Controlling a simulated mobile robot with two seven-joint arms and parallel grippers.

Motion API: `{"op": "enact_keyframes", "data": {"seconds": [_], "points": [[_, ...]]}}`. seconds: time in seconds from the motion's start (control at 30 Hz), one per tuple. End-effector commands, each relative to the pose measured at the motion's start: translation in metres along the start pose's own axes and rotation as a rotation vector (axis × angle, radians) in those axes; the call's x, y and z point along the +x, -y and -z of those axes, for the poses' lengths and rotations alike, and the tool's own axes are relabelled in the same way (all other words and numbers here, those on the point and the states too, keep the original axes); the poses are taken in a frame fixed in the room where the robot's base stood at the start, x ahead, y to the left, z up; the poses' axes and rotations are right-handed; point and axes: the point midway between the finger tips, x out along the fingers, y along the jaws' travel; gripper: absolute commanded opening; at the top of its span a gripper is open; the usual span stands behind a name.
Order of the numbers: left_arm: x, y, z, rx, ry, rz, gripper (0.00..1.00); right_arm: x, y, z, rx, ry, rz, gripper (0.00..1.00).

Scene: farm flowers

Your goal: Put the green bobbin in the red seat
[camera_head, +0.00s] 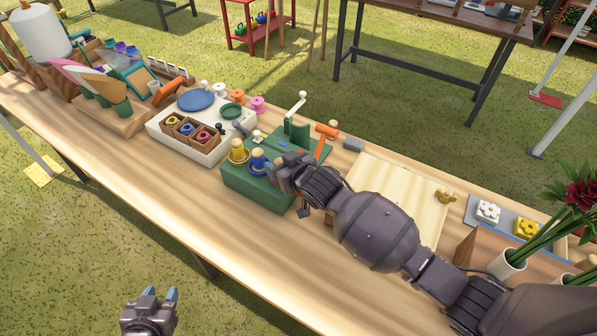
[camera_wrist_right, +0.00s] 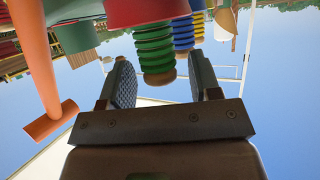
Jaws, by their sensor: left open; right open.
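The green bobbin (camera_wrist_right: 154,48) shows in the right wrist view, which is upside down. It stands upright with its base at the red seat (camera_wrist_right: 148,10), and its free end is between my right gripper's fingers (camera_wrist_right: 162,76). The fingers are apart, with a gap on each side of it. In the head view my right gripper (camera_head: 278,172) is over the right part of the green stand (camera_head: 245,191) and hides the bobbin and seat. My left gripper (camera_head: 158,294) is open and empty, in front of the table at the bottom.
A blue bobbin (camera_head: 257,160) and a yellow bobbin (camera_head: 238,151) stand beside my right gripper. An orange-headed hammer (camera_head: 326,131) is just behind. A white tray (camera_head: 166,139) with small boxes lies left, a pale board (camera_head: 400,185) right. The front table strip is clear.

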Motion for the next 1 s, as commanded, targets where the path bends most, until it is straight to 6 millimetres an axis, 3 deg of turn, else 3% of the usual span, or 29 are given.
{"op": "enact_keyframes", "data": {"seconds": [0.5, 0.7, 1.0], "points": [[-0.003, 0.001, -0.001, 0.000, 0.006, 0.001, 0.43, -0.081, -0.001, 0.000, 0.000, 0.000, -0.001, 0.57], [-0.003, 0.001, -0.001, 0.000, 0.007, 0.001, 0.43, -0.094, 0.000, 0.000, 0.000, 0.000, -0.001, 0.57], [-0.003, 0.001, -0.001, 0.000, 0.007, 0.001, 0.43, -0.096, 0.000, 0.000, 0.000, 0.000, 0.000, 0.57]]}}
